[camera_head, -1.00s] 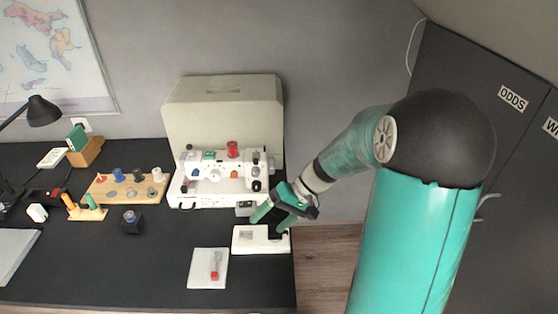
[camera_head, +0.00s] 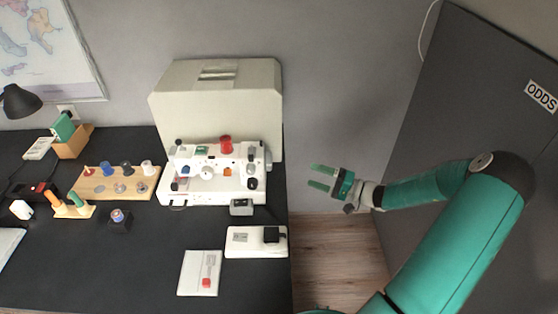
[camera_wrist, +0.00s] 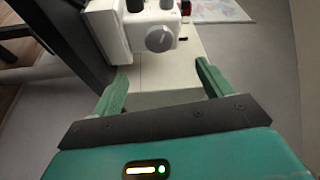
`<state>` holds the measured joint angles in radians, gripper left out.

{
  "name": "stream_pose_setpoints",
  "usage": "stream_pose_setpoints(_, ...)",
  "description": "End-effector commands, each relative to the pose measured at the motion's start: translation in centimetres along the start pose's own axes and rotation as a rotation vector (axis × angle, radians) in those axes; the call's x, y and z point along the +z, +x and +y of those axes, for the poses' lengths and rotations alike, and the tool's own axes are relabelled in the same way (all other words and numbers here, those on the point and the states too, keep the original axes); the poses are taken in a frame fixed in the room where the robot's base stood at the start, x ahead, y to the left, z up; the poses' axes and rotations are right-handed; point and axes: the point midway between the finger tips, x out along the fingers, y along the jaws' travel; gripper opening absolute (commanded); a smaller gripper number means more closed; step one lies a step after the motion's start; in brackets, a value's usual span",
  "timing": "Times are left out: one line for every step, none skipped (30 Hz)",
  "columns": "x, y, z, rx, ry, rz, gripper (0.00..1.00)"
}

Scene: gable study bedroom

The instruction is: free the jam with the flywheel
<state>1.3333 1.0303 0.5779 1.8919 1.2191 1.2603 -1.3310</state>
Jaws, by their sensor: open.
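A white sewing machine (camera_head: 215,172) stands on the black desk, with a red spool on top and small coloured parts on its front. The flywheel, a grey round knob (camera_wrist: 160,38), shows on the machine's right end in the wrist view, ahead of my fingertips. My gripper (camera_head: 320,177) hangs in the air to the right of the machine, past the desk's right edge, its fingers pointing at the machine. In the wrist view my gripper (camera_wrist: 161,72) is open and empty, apart from the flywheel. The jam itself cannot be made out.
A large cream case (camera_head: 215,105) stands behind the machine. In front lie a small grey box (camera_head: 241,207), a white pedal-like plate (camera_head: 240,248) with a black block, and a white card (camera_head: 198,275). A spool board (camera_head: 115,190) is at left. A dark cabinet (camera_head: 490,130) stands right.

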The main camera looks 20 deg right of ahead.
Motion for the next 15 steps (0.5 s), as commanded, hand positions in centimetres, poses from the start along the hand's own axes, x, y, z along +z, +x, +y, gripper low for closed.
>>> stream_pose_setpoints(0.1, 0.2, 0.0, -0.002, 0.001, 0.001, 0.79)
stream_pose_setpoints(0.2, 0.5, 0.0, -0.002, 0.001, 0.000, 0.79)
stream_pose_setpoints(0.3, 0.9, 0.0, -0.002, 0.001, -0.002, 0.79)
stream_pose_setpoints(0.3, 1.2, -0.1, -0.002, 0.002, -0.002, 0.79)
stream_pose_setpoints(0.4, 1.6, -0.1, -0.003, 0.002, -0.003, 0.79)
stream_pose_setpoints(0.5, 2.3, -0.1, -0.003, 0.002, -0.004, 0.79)
stream_pose_setpoints(0.6, 2.8, -0.1, -0.002, 0.003, -0.004, 0.79)
stream_pose_setpoints(0.6, 3.3, -0.1, -0.001, 0.002, -0.005, 0.79)
stream_pose_setpoints(0.6, 4.1, -0.1, -0.002, 0.002, -0.004, 0.79)
stream_pose_setpoints(0.6, 4.7, -0.1, -0.002, 0.002, -0.005, 0.79)
stream_pose_setpoints(0.6, 5.3, -0.1, -0.001, 0.002, -0.006, 0.79)
stream_pose_setpoints(0.6, 6.1, -0.1, -0.002, 0.002, -0.005, 0.79)
stream_pose_setpoints(0.6, 6.7, -0.1, -0.001, 0.002, -0.004, 0.79)
stream_pose_setpoints(0.6, 7.3, -0.1, -0.001, 0.002, -0.005, 0.79)
stream_pose_setpoints(0.6, 8.1, -0.1, -0.002, 0.002, -0.006, 0.79)
